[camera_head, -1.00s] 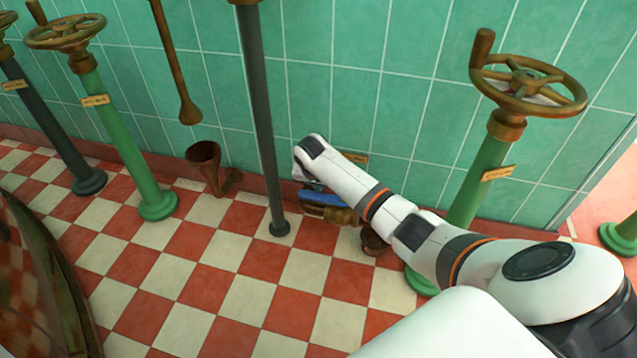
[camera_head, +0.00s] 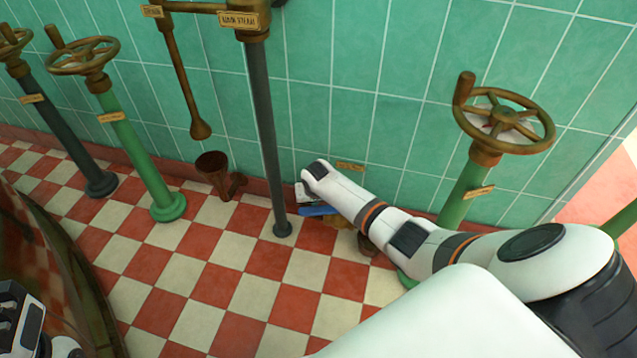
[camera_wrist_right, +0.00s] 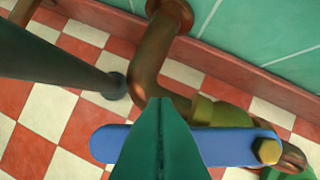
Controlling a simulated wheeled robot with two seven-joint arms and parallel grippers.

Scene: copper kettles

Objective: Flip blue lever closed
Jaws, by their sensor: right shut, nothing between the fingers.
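The blue lever (camera_wrist_right: 225,146) lies across the lower part of the right wrist view, held by a brass nut (camera_wrist_right: 267,151) at its right end. Its free end points left. It sits on a brass pipe valve near the floor. In the head view a short piece of the blue lever (camera_head: 318,210) shows below my right wrist. My right gripper (camera_wrist_right: 161,105) has its teal fingers shut together and empty. They cover the middle of the lever in the wrist view; I cannot tell whether they touch it. At the lower left of the head view part of my left arm shows, without its fingers.
A dark vertical pipe (camera_head: 264,130) stands left of the lever; it also shows in the wrist view (camera_wrist_right: 55,62). A green post with a brass handwheel (camera_head: 505,120) stands to the right. The tiled wall (camera_head: 345,75) is close behind. Checkered floor (camera_head: 230,290) is open in front.

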